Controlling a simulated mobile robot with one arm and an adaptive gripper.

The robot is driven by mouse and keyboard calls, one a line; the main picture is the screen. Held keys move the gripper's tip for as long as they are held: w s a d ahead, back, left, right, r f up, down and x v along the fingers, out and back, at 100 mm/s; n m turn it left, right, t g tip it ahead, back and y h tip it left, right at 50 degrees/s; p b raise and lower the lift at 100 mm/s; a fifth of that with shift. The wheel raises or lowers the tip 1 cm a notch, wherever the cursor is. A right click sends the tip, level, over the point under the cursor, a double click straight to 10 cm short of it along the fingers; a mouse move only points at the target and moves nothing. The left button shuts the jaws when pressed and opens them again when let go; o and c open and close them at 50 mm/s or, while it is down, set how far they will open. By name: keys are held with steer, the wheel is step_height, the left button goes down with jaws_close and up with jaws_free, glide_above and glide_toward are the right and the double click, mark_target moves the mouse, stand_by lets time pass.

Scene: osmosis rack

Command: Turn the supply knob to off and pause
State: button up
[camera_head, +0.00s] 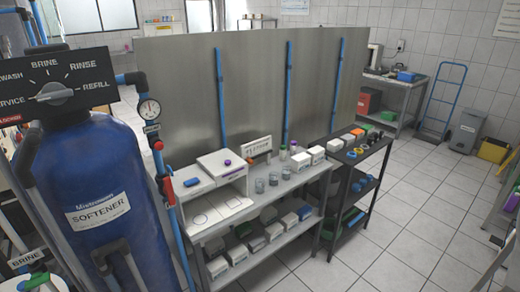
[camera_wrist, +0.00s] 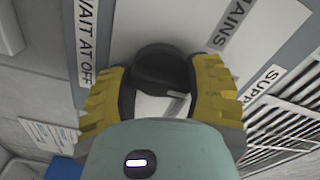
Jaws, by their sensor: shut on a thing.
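In the wrist view, a round black knob (camera_wrist: 158,68) sits on a pale panel (camera_wrist: 165,22). My gripper (camera_wrist: 160,85) has its yellow, ridged fingers on either side of the knob and is shut on it. A label reading "WAIT AT OFF" (camera_wrist: 86,40) is to the left of the knob. A label ending in "AINS" (camera_wrist: 232,25) is at its upper right, and one starting "SUPP" (camera_wrist: 263,88) is farther right. The knob's lower part is partly hidden by my gripper, and I cannot tell its setting. The head view shows neither this knob nor my gripper.
Dark vent slots (camera_wrist: 285,125) lie at the right of the wrist view. In the head view, a blue softener tank (camera_head: 95,195) with a dial panel (camera_head: 55,85) stands at left. A bench (camera_head: 285,190) with several boxes is in the middle.

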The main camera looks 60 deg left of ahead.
stand_by(0.3)
steer(key=o, duration=1.2)
steer(key=shift+a, duration=0.15)
steer(key=a, duration=1.1)
steer(key=shift+s+a, duration=0.4)
